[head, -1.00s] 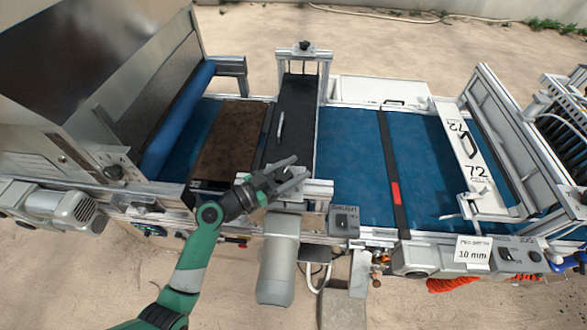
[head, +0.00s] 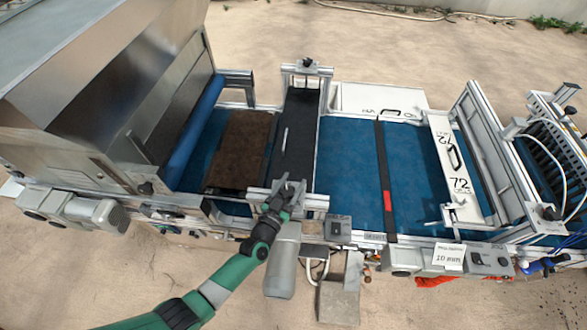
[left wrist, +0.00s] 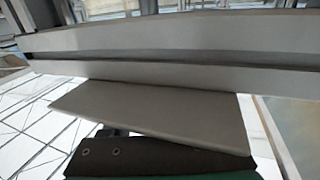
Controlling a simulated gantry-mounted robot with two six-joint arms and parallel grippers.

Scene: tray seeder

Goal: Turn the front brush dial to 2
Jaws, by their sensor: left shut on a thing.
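The brush unit is a dark housing (head: 297,135) lying across the blue belt. A dark knob (head: 307,63) sits on its far bracket. My left gripper (head: 288,190) is at the near bracket (head: 315,201), with its fingers pointing away from me. It is shut at the spot of the front brush dial, which its fingers hide, so I cannot read the setting. The left wrist view shows close grey panels (left wrist: 150,102) and no readable dial. My right gripper is not in view.
A grey motor (head: 282,265) hangs just below the gripper, with a small switch box (head: 339,228) to its right. A brown tray (head: 238,150) lies on the belt left of the brush. A metal hopper (head: 140,80) stands at the left.

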